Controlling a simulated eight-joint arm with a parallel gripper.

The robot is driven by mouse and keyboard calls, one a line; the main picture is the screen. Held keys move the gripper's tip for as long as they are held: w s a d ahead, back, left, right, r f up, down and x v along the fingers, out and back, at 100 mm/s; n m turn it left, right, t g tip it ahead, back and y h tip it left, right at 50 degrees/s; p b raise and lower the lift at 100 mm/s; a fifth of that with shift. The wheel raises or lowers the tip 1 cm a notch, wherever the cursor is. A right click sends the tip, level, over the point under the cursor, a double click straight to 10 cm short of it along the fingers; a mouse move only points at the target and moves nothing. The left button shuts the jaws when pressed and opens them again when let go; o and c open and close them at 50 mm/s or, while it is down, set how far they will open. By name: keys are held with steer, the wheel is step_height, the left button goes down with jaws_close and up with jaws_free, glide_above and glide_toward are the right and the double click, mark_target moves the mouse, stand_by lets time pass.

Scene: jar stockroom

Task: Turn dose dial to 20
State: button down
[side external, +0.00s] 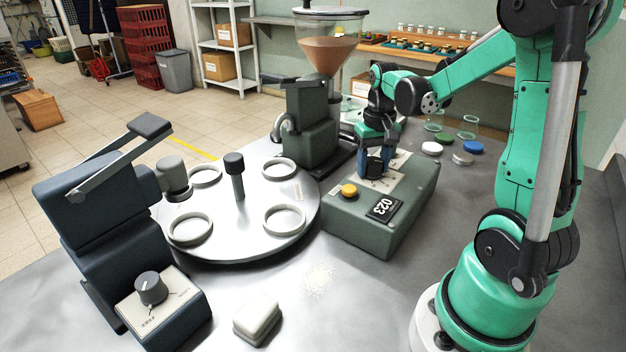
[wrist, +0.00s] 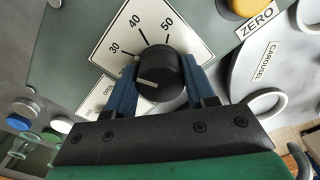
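The dose dial (wrist: 160,72) is a round black knob with a white pointer line, on a white scale plate (wrist: 110,48) marked 30, 40 and 50. The pointer line slants towards the plate's left side, away from these three numbers; the mark it points at is hidden. My gripper (wrist: 160,85) has its blue fingers on both sides of the knob, seemingly touching it. In the side view, my gripper (side external: 374,165) is down at the green-grey dosing box (side external: 345,235), and its fingers mostly hide the dial.
The box has a yellow button (side external: 349,190), labelled ZERO in the wrist view, and a display (side external: 384,208) that seems to read 023. A round carousel (side external: 240,225) and a hopper machine (side external: 318,120) stand close by. Coloured lids (side external: 443,138) lie behind the box.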

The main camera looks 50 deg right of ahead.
mark_target(374, 161)
steer(key=shift+n, duration=0.3)
steer(key=n, duration=0.3)
steer(key=shift+n, duration=2)
steer(key=shift+c, duration=1.4)
jaws_free()
steer(key=shift+r, duration=0.15)
steer(key=shift+r, duration=2.7)
